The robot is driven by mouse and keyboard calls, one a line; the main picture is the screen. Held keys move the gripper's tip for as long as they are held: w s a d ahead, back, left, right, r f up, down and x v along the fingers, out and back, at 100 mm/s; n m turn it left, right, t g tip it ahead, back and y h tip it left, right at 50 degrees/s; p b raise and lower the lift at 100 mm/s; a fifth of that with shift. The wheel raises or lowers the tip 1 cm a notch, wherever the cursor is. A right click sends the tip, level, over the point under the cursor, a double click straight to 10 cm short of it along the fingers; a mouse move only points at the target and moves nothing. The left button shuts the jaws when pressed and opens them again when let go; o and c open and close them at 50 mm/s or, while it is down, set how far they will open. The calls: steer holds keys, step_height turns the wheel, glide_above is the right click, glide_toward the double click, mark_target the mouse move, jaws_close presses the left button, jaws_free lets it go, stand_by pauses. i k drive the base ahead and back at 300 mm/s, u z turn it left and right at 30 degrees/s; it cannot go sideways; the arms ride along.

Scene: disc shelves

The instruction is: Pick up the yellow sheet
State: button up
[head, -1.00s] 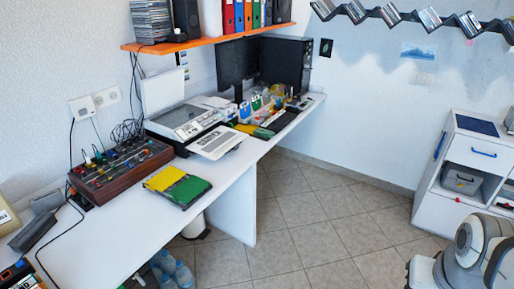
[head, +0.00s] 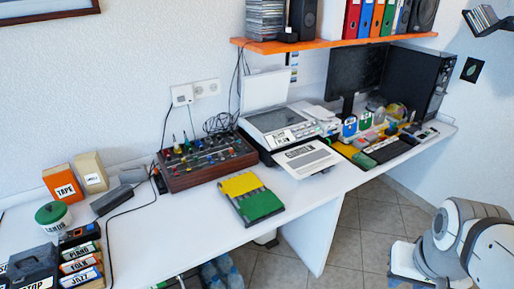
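A yellow sheet (head: 240,184) lies on the white desk, at the back end of a dark flat holder, with a green sheet (head: 261,205) in front of it. A second yellow patch (head: 345,151) shows further right by the keyboard, beside a green one; I cannot tell if it is also a sheet. My grey and white arm shows at the lower right, well apart from the desk's sheets. My gripper is not in view.
The desk (head: 185,225) is bare left of the holder. Behind it stand a mixer (head: 206,160) and a printer-like machine (head: 282,125), with a white printed panel (head: 308,158) to the right. Labelled boxes (head: 80,262) fill the near left. An orange shelf (head: 330,41) hangs above.

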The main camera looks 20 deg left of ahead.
mark_target(239, 185)
steer(key=u, duration=0.8)
steer(key=i, duration=1.2)
steer(key=u, duration=0.8)
steer(key=k, duration=0.65)
steer(key=u, duration=0.2)
steer(key=i, duration=0.7)
steer(key=z, duration=0.1)
